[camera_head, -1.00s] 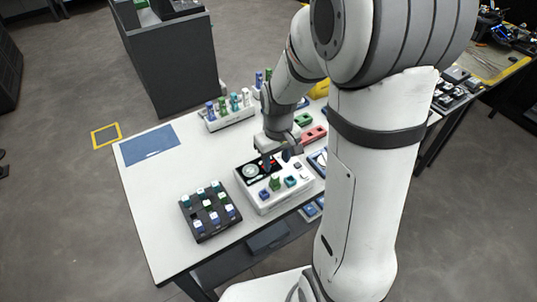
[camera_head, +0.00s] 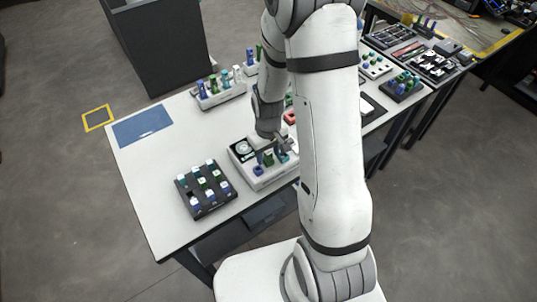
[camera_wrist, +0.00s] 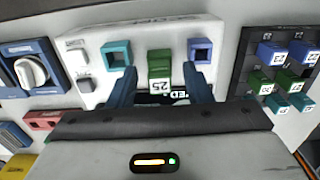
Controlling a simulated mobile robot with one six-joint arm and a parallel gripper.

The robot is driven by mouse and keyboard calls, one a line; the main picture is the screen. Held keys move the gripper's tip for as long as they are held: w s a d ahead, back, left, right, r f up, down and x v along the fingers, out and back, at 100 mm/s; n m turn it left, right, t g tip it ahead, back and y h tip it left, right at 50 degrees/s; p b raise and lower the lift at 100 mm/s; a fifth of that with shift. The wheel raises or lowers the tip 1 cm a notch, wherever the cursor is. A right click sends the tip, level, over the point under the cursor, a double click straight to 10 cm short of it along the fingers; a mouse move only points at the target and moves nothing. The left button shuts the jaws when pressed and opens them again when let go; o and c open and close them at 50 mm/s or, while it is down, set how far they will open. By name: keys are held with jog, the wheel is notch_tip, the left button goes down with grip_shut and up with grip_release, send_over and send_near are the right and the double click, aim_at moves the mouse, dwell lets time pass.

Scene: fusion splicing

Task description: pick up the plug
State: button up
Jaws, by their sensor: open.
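A green plug (camera_wrist: 160,68) labelled 25 stands on the white device (camera_wrist: 152,30), between a teal square socket (camera_wrist: 116,52) and a blue square socket (camera_wrist: 200,50). My gripper (camera_wrist: 160,72) is open, with one dark blue finger on each side of the green plug. I cannot tell whether either finger touches it. In the head view, my gripper (camera_head: 272,153) is low over the white device (camera_head: 264,182), and the fingers partly hide the green plug.
A black tray (camera_head: 195,212) of blue, green and teal plugs stands left of the device. A white rack (camera_head: 222,98) of plugs is behind. A blue mat (camera_head: 142,126) lies at the far left. In the wrist view, a blue module with a white knob (camera_wrist: 28,72) is at left.

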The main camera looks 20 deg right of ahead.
aim_at(268, 152)
grip_shut()
dwell(0.4)
notch_tip(268, 152, up, 10)
jog(key=shift+r+b, duration=0.1)
jog(key=shift+b, duration=0.4)
